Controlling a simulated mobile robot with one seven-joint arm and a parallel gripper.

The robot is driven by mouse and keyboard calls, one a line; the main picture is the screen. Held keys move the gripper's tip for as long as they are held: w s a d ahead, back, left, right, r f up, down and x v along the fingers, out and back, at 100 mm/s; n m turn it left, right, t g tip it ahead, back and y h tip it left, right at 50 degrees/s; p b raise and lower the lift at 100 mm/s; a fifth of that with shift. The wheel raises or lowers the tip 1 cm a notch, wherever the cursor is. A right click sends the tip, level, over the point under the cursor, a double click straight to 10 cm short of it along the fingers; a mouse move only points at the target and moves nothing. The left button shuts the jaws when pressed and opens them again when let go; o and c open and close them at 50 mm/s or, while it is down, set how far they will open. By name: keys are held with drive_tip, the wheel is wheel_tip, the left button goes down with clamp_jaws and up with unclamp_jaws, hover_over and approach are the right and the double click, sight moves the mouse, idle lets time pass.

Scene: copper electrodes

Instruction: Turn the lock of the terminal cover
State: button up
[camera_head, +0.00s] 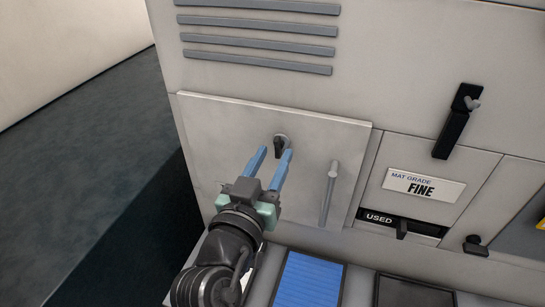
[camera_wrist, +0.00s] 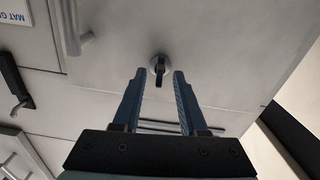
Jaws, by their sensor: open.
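The terminal cover (camera_head: 215,125) is a light grey square panel on the front of the cabinet. Its lock (camera_head: 281,144) is a small dark key-like knob on a round metal seat near the panel's upper middle. A vertical metal bar handle (camera_head: 329,193) is on the panel's right side. My gripper (camera_head: 276,150) is open, its two blue fingers pointing at the lock. In the wrist view the lock (camera_wrist: 159,70) lies between and just beyond the fingertips (camera_wrist: 159,74), with a gap on both sides. I see no contact.
Vent slats (camera_head: 260,40) run above the cover. To the right are a black lever (camera_head: 458,122), a "MAT GRADE FINE" label (camera_head: 424,185) and a "USED" slot (camera_head: 385,219). A blue mat (camera_head: 308,281) lies below. Open floor (camera_head: 70,150) is at the left.

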drive_tip(key=shift+b+v, duration=0.55)
drive_tip(key=shift+v, duration=2.25)
